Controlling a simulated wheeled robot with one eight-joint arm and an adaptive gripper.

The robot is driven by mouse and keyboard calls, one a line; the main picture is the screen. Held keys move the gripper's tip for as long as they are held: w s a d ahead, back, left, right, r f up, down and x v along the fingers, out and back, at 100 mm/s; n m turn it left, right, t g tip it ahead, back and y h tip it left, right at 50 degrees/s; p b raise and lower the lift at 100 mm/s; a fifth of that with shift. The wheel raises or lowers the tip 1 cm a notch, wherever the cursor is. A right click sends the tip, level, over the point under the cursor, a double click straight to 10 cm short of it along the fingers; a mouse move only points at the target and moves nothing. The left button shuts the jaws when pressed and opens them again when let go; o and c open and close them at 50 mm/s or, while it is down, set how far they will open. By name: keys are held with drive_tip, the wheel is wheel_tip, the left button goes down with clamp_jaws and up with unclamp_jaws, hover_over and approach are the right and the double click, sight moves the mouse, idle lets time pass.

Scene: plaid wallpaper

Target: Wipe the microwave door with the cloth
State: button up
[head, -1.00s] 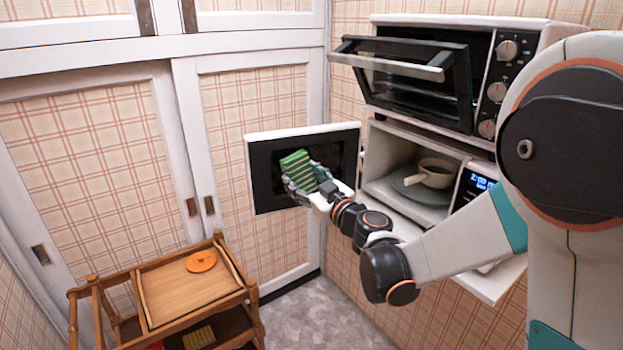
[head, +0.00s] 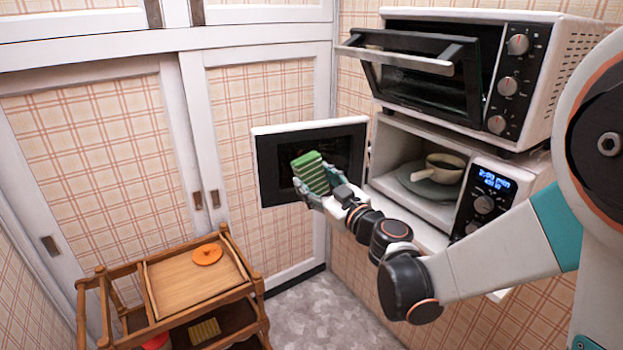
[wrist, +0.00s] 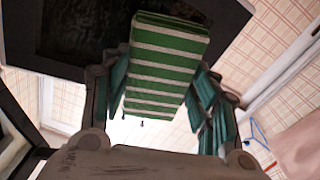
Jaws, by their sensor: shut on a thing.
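The microwave (head: 497,172) stands with its door (head: 264,168) swung wide open to the left, its dark inner side facing me. The cloth is a green block with pale stripes (head: 311,172). My gripper (head: 314,194) is shut on the cloth and holds it in front of the door's dark panel. In the wrist view, the cloth (wrist: 165,62) sits between the teal fingers, with the dark door panel (wrist: 70,30) behind it. I cannot tell whether the cloth touches the door.
A wooden cart (head: 180,302) with an orange disc (head: 207,254) is at lower left. Sliding cabinet doors (head: 260,100) stand behind.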

sight(313, 181)
drive_tip(key=shift+v, duration=0.85)
drive_tip(key=shift+s, duration=0.15)
drive_tip(key=shift+v, duration=1.4)
drive_tip(key=shift+a, duration=0.1)
